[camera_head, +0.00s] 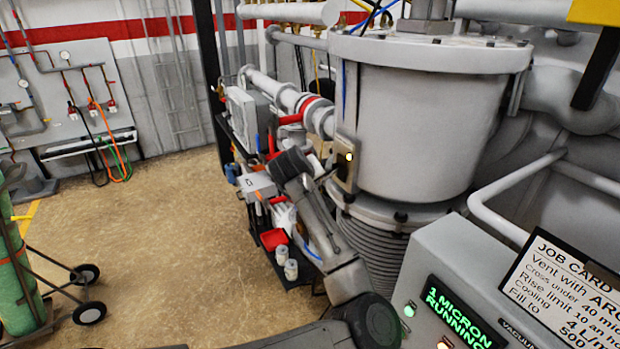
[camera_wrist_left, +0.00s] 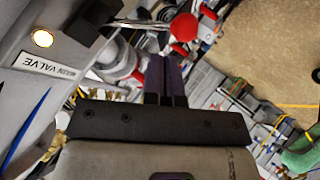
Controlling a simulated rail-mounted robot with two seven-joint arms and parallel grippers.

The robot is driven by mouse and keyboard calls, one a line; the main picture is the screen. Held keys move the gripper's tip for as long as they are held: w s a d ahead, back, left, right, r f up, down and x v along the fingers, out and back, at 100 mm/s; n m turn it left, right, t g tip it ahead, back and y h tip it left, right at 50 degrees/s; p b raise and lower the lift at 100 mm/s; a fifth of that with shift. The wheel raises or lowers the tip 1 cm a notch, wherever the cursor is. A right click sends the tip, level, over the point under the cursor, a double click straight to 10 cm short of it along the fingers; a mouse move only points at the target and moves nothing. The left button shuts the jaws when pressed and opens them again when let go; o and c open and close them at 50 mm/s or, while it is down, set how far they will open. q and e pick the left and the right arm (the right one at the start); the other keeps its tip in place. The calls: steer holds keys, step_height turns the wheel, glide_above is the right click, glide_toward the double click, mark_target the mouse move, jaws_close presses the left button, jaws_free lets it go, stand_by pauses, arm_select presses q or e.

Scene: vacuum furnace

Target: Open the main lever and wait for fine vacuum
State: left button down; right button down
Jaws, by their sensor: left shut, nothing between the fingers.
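The main lever's metal rod runs from a dark mount beside the "MAIN VALVE" label (camera_wrist_left: 38,63) to a red ball knob (camera_wrist_left: 184,27) in the left wrist view. My left gripper (camera_wrist_left: 166,62) is shut and empty, its dark fingers just below the knob in that picture; whether they touch the lever cannot be told. In the head view my left arm reaches up to the valve box (camera_head: 345,165), whose lamp glows yellow; the lever is not clear there. The green display (camera_head: 455,315) reads "1 MICRON RUNNING". My right gripper is out of view.
A large grey cylinder (camera_head: 430,125) stands on a ribbed bellows (camera_head: 375,250) behind the arm. A job card (camera_head: 565,285) sits on the console at right. A green gas bottle on a cart (camera_head: 15,275) stands at left. The floor (camera_head: 150,240) between is clear.

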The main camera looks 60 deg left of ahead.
arm_select(q)
steer(key=p+v, duration=0.1)
steer(key=v, duration=1.2)
steer(key=shift+s+d, duration=0.2)
steer(key=shift+d, duration=0.1)
steer(key=shift+r+p, duration=0.1)
steer(key=shift+p, duration=0.2)
